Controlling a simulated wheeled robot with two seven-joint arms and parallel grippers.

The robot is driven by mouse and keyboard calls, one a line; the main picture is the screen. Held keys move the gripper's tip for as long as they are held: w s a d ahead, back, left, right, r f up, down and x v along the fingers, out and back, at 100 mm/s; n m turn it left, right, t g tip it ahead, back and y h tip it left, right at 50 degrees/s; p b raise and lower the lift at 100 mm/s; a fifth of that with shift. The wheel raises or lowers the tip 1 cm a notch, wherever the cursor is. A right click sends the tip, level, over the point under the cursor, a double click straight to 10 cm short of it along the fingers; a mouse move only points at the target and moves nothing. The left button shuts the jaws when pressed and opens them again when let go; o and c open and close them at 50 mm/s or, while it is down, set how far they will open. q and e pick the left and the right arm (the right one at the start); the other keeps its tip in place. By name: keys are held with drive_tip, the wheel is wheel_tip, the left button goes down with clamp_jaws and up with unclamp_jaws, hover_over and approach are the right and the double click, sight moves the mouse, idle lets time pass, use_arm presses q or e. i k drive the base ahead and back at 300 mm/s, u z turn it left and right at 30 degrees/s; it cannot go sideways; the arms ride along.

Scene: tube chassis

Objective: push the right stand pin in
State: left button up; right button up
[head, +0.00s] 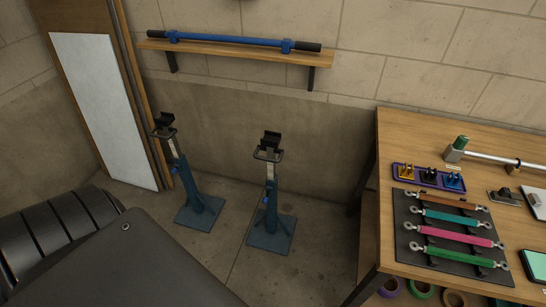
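Two blue stands with square base plates and dark cradle tops stand upright on the floor. The right stand (271,198) is near the middle of the head view, and the left stand (190,180) is to its left. A small blue pin (265,200) shows on the left side of the right stand's post; how far in it sits is too small to tell. A similar blue pin (174,169) shows on the left stand. Neither of my grippers is in view.
A wooden table (387,215) at the right holds a black mat with several coloured rods, a purple tray (397,172) and tools. A wall shelf (240,52) with a blue bar (230,40) is above the stands. A white panel (95,100) leans at left. Floor around the stands is clear.

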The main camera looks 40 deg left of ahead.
sight(265, 200)
drive_tip(key=k, duration=0.35)
drive_tip(key=u, duration=0.35)
drive_tip(key=i, duration=0.4)
drive_tip(key=u, duration=0.85)
